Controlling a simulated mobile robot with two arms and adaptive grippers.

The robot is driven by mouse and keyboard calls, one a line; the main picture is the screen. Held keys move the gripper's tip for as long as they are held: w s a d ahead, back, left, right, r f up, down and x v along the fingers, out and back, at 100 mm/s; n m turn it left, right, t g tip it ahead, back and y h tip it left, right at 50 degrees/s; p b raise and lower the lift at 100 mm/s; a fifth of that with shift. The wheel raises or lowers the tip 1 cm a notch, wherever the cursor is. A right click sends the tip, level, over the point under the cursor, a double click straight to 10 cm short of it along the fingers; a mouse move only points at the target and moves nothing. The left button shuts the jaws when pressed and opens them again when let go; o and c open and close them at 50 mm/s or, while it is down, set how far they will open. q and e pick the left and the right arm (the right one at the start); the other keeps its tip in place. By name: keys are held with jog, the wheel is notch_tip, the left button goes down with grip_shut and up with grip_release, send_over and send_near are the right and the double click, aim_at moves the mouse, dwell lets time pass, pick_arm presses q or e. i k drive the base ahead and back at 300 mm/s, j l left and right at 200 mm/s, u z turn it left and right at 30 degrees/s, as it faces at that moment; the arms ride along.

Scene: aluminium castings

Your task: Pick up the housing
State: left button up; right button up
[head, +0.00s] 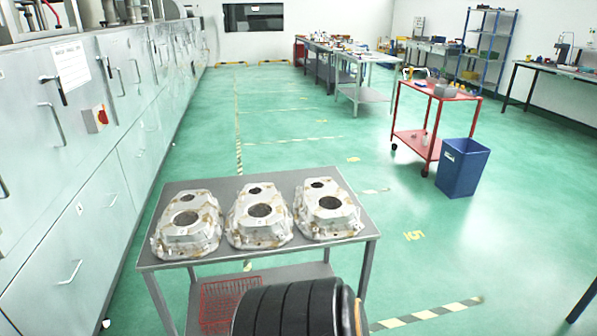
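Three silver-grey cast housings with brownish stains stand in a row on a grey metal table (258,184). There is a left housing (204,238), a middle housing (243,228) and a right housing (345,217). Each lies flat, with a large round opening in its top face and a smaller hole near its far end. They sit close together; whether the left and middle ones touch is hard to tell. Neither of my grippers shows in the head view.
A black ribbed shape covers the bottom centre, before the table. A red wire basket (217,300) sits on the lower shelf. Grey cabinets (75,190) line the left. A blue bin (462,170) and red cart (412,140) stand at right. The green floor between is clear.

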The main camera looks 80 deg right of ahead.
aim_at(189, 214)
jog(key=z, duration=2.4)
